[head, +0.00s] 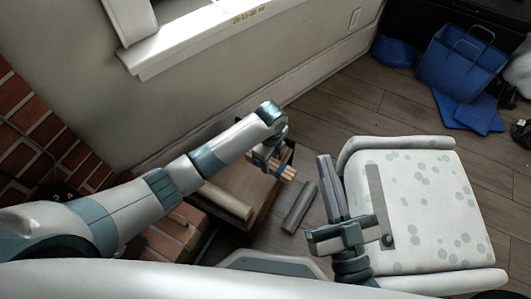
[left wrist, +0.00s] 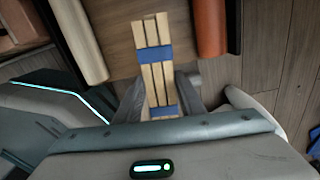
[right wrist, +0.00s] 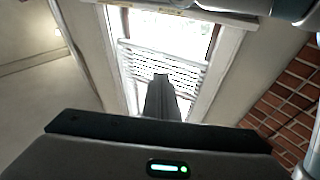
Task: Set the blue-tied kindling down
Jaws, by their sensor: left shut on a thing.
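The blue-tied kindling (left wrist: 145,85), a bundle of pale sticks with two blue bands, is in my left gripper (left wrist: 160,102). The fingers close on its sides near the lower band. In the head view the kindling (head: 285,173) sticks out to the right below my left gripper (head: 268,160), over a brown wooden surface (head: 245,179). I cannot tell whether it touches that surface. My right gripper (head: 328,188) points up beside the armchair, its fingers together and empty. In the right wrist view it (right wrist: 162,98) points toward the window.
A pale log (head: 226,200) lies left of the kindling and a grey cylinder (head: 299,207) lies right of it. An orange-red cylinder (left wrist: 209,25) shows in the left wrist view. A spotted armchair (head: 430,200) stands right. A blue bag (head: 460,65) stands farther back.

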